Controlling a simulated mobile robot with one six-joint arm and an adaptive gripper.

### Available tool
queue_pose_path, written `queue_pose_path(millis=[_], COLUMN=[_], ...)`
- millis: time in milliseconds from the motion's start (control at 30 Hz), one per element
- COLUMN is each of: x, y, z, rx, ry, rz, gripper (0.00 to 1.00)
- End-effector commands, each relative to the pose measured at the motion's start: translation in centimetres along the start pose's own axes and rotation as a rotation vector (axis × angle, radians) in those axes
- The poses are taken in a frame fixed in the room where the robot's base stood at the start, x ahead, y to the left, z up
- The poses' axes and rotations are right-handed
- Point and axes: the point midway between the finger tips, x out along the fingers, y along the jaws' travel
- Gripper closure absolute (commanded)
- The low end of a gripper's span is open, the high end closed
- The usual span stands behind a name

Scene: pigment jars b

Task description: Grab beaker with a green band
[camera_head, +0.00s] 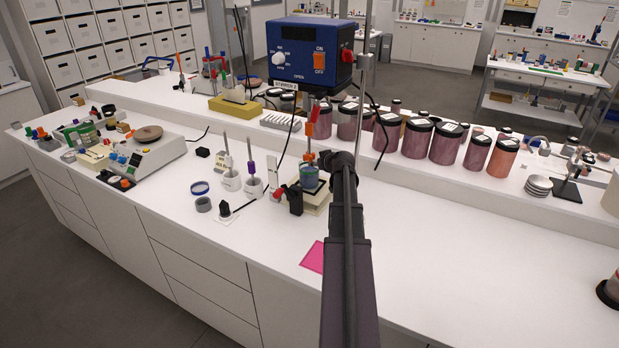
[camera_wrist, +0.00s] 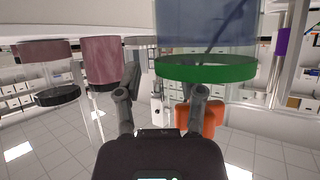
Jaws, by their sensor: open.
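The beaker with a green band (camera_head: 309,181) stands on a cream-coloured stirrer base (camera_head: 316,207) in the head view. In the wrist view the picture looks inverted; the clear, bluish beaker with its green band (camera_wrist: 205,72) is large at the top, right of centre. My gripper (camera_wrist: 161,96) is open, with its two fingers apart and nothing gripped. The beaker sits off to the right of the finger gap, overlapping the right finger in the picture; contact cannot be told. In the head view my gripper (camera_head: 328,160) is just right of the beaker, partly hidden by my arm.
A blue stirrer motor (camera_head: 310,52) hangs on a stand above the beaker. A row of pigment jars (camera_head: 416,138) stands behind on the raised shelf. White holders (camera_head: 230,180) stand left of the beaker.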

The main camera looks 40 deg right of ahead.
Motion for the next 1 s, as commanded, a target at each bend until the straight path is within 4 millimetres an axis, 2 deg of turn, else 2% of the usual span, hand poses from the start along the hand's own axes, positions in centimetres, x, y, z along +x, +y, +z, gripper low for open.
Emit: queue_pose_path(millis=[100, 133, 233, 300, 1000], x=[-0.01, -0.01, -0.02, -0.02, -0.40], y=[0.02, 0.02, 0.02, 0.03, 0.08], z=[0.01, 0.01, 0.01, 0.02, -0.66], rx=[0.000, 0.000, 0.000, 0.000, 0.001], ry=[0.000, 0.000, 0.000, 0.000, 0.001], rz=[0.000, 0.000, 0.000, 0.000, 0.001], gripper=[0.49, 0.55, 0.85, 1.00, 1.00])
